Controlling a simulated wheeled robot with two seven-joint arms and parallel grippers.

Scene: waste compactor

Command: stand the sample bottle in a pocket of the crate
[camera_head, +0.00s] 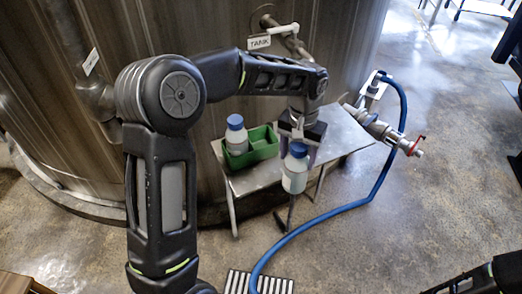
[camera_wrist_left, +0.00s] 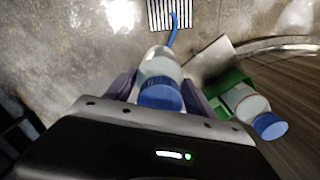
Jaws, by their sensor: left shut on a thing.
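The sample bottle (camera_head: 295,175), white with a blue cap, is held upright in my left gripper (camera_head: 300,142). It is in front of the small metal table, to the right of the crate. In the left wrist view the bottle (camera_wrist_left: 161,72) sits between the two purple fingers. The green crate (camera_head: 262,153) stands on the table. A second blue-capped bottle (camera_head: 236,141) stands in its left pocket; the right pocket looks empty. The crate (camera_wrist_left: 232,80) and second bottle (camera_wrist_left: 252,106) also show in the left wrist view. My right gripper is out of view.
The metal table (camera_head: 343,137) has bare top to the right of the crate. A large tank (camera_head: 225,25) rises behind it. A valve fitting (camera_head: 380,130) and blue hose (camera_head: 375,190) are at the right. A floor grate (camera_head: 258,283) lies in front.

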